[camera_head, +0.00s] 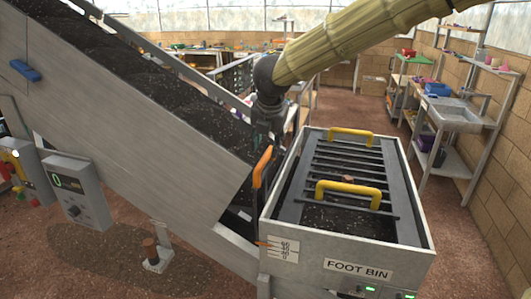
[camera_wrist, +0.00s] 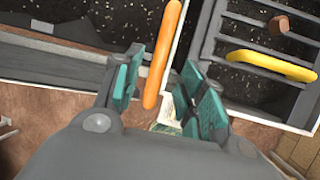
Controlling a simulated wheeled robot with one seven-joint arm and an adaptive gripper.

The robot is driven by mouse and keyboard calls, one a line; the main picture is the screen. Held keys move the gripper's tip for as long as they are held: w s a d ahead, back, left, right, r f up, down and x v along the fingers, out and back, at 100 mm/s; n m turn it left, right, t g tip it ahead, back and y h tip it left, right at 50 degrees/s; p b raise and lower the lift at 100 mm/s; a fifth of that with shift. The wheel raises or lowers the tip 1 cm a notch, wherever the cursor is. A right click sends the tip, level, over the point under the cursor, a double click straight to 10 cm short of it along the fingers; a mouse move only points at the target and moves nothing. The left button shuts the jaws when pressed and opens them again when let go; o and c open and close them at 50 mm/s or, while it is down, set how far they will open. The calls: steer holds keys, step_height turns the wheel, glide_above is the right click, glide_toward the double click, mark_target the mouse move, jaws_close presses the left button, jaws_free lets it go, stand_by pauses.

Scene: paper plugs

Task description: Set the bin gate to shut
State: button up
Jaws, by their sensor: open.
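The orange gate lever (camera_head: 262,167) stands upright, slightly tilted, at the left wall of the foot bin (camera_head: 345,268). A white scale plate (camera_head: 283,248) with a thin orange pointer is on the bin's front; its marks are too small to read. My gripper (camera_head: 264,137) is just above and behind the lever's upper end. In the wrist view my gripper (camera_wrist: 162,68) is open. The lever (camera_wrist: 164,45) shows as an orange bar between the teal finger pads, with a gap on both sides. The gate itself is hidden.
A sloping conveyor (camera_head: 150,140) with dark material runs down to the bin from the left. A grate with two yellow handles (camera_head: 348,195) covers the bin, with a small brown lump (camera_head: 348,177) on it. A control box (camera_head: 77,190) hangs at the left.

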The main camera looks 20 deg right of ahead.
mark_target(265, 157)
steer(key=shift+p+x, duration=0.6)
steer(key=shift+x, duration=2.35)
steer(key=shift+s, duration=0.1)
steer(key=shift+c, duration=0.5)
jaws_close()
